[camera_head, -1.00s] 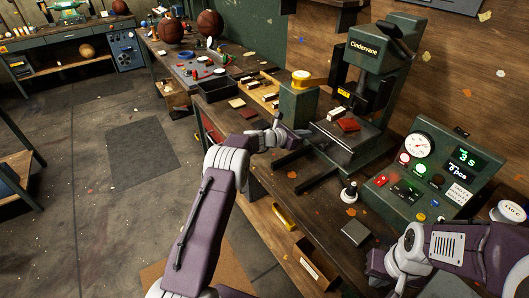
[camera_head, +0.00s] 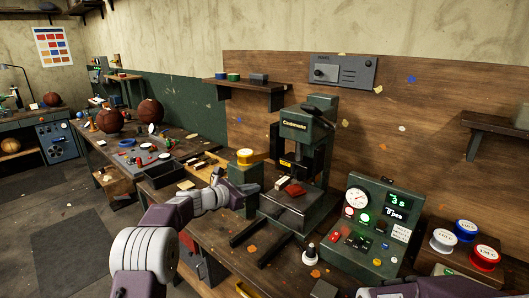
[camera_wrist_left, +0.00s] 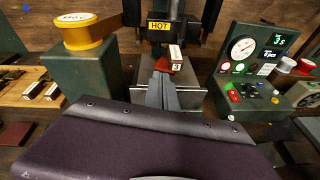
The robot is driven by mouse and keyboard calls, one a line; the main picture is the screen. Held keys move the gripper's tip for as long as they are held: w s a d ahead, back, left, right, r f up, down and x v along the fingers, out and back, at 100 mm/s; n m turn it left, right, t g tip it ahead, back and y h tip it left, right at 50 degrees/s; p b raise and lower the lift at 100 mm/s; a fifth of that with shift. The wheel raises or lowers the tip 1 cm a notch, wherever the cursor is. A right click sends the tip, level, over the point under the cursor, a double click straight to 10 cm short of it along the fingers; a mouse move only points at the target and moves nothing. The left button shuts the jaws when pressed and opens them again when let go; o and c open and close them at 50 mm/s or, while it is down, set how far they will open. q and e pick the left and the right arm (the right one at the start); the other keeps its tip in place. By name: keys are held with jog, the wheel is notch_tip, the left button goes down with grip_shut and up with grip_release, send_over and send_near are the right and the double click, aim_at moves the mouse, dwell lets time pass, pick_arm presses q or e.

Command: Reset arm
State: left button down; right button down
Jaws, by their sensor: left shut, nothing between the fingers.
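My left gripper (camera_head: 252,188) reaches in from the lower left over the bench, in front of the green press (camera_head: 308,150). In the left wrist view its two grey fingers (camera_wrist_left: 161,92) are together and empty, pointing toward the press bed. The block (camera_wrist_left: 176,58) shows a "3" in the wrist view. Only a purple part of my right arm shows at the bottom edge; its gripper is out of view.
A green post with a yellow spool (camera_head: 245,156) stands left of the press. A control box (camera_head: 372,220) with a gauge and display stands to the right, near several spools (camera_head: 443,240).

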pick_arm(q)
jog(key=s+f+m+g+y, duration=0.2)
jog(key=s+m+g, duration=0.15)
jog(key=s, duration=0.65)
jog(key=s+f+m+g+y, duration=0.1)
jog(key=s+f+m+g, duration=0.1)
jog(key=s+m, duration=0.5)
jog(key=s+a+f+m+g+y, duration=0.1)
jog(key=s+a+f+m+y, duration=0.1)
jog(key=s, duration=0.6)
jog(key=s+a+f+m+g+y, duration=0.2)
jog(key=s+a+f+m, duration=0.3)
jog(key=s+m, duration=0.3)
jog(key=s+a+f+m+g+y+p, duration=0.1)
jog(key=s+a+f+m, duration=0.3)
jog(key=s, duration=0.5)
jog(key=shift+s+f+m+y, duration=0.3)
jog(key=shift+f+m+y, duration=0.25)
jog(key=shift+f+y, duration=0.3)
